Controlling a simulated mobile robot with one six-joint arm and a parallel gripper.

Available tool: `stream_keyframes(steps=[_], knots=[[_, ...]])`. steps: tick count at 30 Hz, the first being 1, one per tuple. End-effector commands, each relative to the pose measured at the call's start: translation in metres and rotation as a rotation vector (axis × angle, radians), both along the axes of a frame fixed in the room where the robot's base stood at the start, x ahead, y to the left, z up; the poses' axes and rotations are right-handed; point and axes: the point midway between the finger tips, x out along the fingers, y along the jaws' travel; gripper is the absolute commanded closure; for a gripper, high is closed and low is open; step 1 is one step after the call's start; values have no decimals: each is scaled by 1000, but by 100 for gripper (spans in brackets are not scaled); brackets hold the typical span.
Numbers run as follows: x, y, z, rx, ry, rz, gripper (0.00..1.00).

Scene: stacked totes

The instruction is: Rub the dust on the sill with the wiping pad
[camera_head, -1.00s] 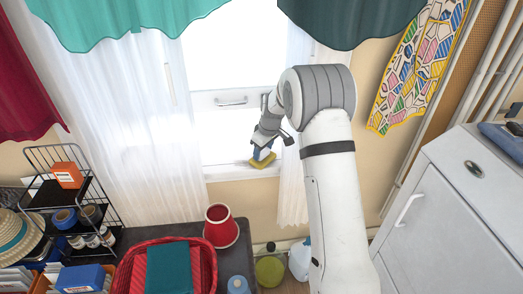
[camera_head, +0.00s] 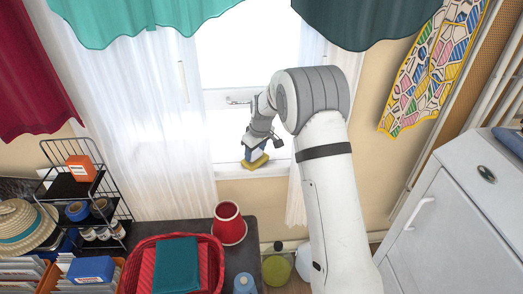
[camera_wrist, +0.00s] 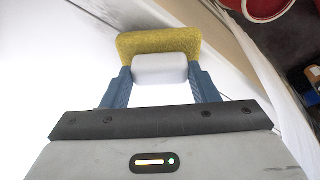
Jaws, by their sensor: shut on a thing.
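The wiping pad (camera_head: 254,163), a yellow sponge with a white grip block, is at the window sill (camera_head: 230,172), near its front edge. It looks to be on the sill, but I cannot be sure of full contact. My gripper (camera_head: 257,150) is shut on the pad from above. In the wrist view the blue fingers of my gripper (camera_wrist: 160,75) clasp the white block, with the yellow pad (camera_wrist: 158,42) beyond them. I cannot make out the dust clearly on the bright white sill; the pad and gripper cover part of it.
White sheer curtains (camera_head: 140,120) hang on both sides of the sill. Below stand a red cone-shaped thing (camera_head: 229,226), a red basket (camera_head: 143,250) and a black wire rack (camera_head: 75,190). A pale cabinet (camera_head: 450,220) is at the right.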

Motion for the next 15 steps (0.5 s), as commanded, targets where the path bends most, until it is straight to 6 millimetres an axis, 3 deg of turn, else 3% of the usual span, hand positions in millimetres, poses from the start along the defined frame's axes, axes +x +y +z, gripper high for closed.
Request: stream_keyframes(steps=[8, 15], knots=[[0, 12, -1, -1, -2, 3, 64], [0, 35, -2, 0, -1, 4, 64]])
